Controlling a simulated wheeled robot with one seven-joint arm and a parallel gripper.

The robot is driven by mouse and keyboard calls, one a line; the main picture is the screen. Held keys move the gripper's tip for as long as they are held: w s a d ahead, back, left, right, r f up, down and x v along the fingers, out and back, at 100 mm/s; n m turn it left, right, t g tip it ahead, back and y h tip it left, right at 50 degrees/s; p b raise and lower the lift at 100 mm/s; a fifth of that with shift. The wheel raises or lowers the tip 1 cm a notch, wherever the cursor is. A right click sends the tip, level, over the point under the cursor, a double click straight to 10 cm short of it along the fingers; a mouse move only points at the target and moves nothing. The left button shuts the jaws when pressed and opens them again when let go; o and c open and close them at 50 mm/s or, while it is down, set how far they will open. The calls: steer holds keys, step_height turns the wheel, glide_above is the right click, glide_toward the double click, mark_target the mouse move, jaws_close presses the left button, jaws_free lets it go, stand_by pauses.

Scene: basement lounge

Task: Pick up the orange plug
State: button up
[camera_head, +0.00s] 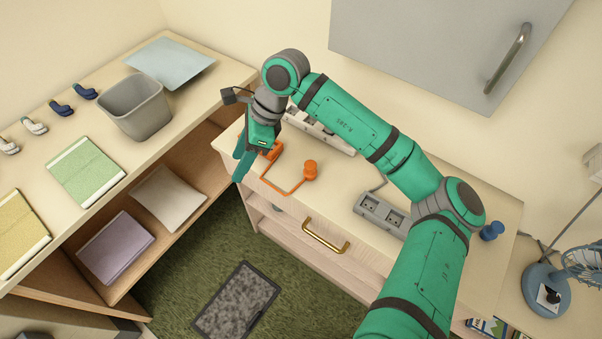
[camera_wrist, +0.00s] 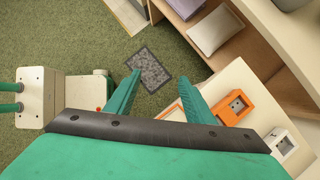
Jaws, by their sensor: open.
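The orange plug (camera_head: 310,169) stands on the pale cabinet top in the head view, near its front edge. An orange cord (camera_head: 284,190) loops from it toward an orange socket box (camera_head: 272,152), which is partly hidden by my gripper. My gripper (camera_head: 242,168) is left of the plug, at the cabinet's left front corner, and does not touch the plug. In the wrist view my gripper (camera_wrist: 159,74) is open and empty, its fingers spread over the floor. The orange socket box (camera_wrist: 233,106) shows right of the right finger there. I cannot make out the plug in the wrist view.
A white power strip (camera_head: 320,132) lies behind the plug, and a grey socket strip (camera_head: 382,214) lies to the right, with a blue plug (camera_head: 492,231) beyond. A grey wall cabinet (camera_head: 420,45) hangs above. A shelf with a grey bin (camera_head: 136,106) stands left.

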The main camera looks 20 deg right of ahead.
steer(key=w+d+m+h, duration=0.1)
steer(key=d+h, duration=0.5)
steer(key=d, duration=1.2)
glide_above(309, 164)
steer(key=f, duration=0.4)
steer(key=shift+d, duration=0.3)
steer(key=shift+a+f, duration=0.2)
steer(key=shift+f, duration=1.3)
steer(key=shift+a+f, duration=0.15)
steer(key=shift+f, duration=1.35)
jaws_close()
